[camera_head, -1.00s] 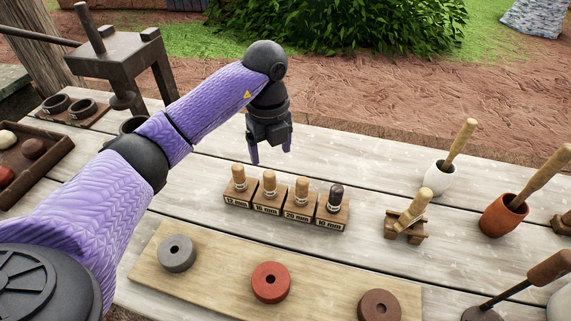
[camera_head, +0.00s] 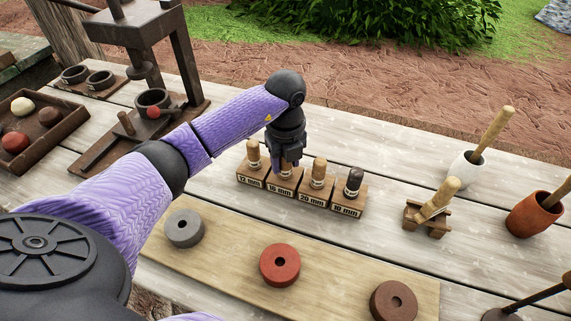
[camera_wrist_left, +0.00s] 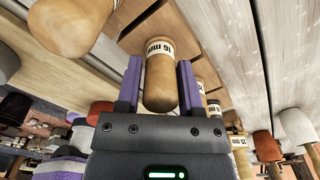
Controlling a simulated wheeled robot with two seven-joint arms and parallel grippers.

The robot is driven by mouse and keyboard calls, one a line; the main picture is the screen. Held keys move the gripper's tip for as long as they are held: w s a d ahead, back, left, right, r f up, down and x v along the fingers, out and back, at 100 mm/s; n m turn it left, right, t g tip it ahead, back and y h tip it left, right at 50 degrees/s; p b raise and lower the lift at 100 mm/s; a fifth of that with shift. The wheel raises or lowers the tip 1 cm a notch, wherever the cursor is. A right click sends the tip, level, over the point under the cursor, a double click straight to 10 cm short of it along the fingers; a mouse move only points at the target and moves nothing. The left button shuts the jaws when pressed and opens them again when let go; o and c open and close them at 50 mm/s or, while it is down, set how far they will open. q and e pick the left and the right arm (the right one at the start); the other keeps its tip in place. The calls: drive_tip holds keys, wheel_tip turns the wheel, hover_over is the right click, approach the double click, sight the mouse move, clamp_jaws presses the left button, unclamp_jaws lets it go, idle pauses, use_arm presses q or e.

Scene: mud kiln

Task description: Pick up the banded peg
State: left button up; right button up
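A row of wooden blocks (camera_head: 300,192) stands mid-table and holds several upright pegs. Behind labels 12 mm, 16 mm and 20 mm are pale wooden pegs; the rightmost peg (camera_head: 354,182) has a dark top. I cannot tell from these views which one is the banded peg. My left gripper (camera_head: 285,160) is down over the 16 mm peg and partly hides it. In the left wrist view the 16 mm peg (camera_wrist_left: 160,88) stands between the two purple fingers, with slim gaps showing beside it; the fingers look open. It is still in its block. My right gripper is out of view.
The 12 mm peg (camera_head: 254,153) and 20 mm peg (camera_head: 318,172) stand close on either side. A board with grey, red (camera_head: 280,265) and brown rings lies in front. A wooden stand (camera_head: 428,217) and mortars are at right, a press (camera_head: 140,45) at left.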

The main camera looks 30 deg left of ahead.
use_arm(q)
drive_tip(key=c, duration=0.5)
clamp_jaws()
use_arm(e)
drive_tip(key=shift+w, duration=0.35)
use_arm(q)
wheel_tip(320, 180, up, 10)
drive_tip(key=p, duration=0.3)
drive_tip(key=shift+f, duration=0.15)
drive_tip(key=shift+r, duration=0.2)
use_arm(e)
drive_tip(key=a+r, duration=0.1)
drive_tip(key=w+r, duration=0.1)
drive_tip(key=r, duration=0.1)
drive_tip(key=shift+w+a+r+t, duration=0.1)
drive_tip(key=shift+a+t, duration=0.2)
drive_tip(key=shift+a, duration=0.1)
